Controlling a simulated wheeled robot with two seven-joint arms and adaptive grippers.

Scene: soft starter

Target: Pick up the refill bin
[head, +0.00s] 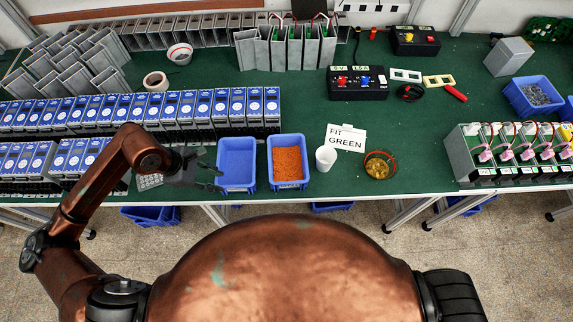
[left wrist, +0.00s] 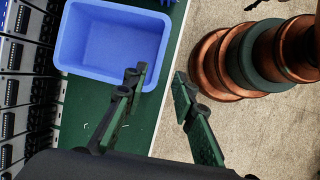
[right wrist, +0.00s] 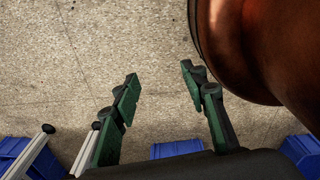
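An empty blue bin (head: 237,165) stands near the front edge of the green bench. A second blue bin (head: 271,181), filled with small orange parts (head: 288,163), stands just right of it. I cannot tell from the pictures which is the refill bin. My left gripper (head: 219,179) is at the left side of the empty bin. In the left wrist view the left gripper (left wrist: 160,77) is open with nothing between its fingers, and the empty bin (left wrist: 112,45) lies beyond its left finger. My right gripper (right wrist: 158,76) is open and empty over the floor, out of the head view.
Rows of blue-fronted units (head: 200,107) stand behind and left of the bins. A white cup (head: 326,158), a "FIT GREEN" card (head: 346,137) and a red-rimmed bowl (head: 379,165) are to the right. More blue bins (right wrist: 178,149) sit below the bench.

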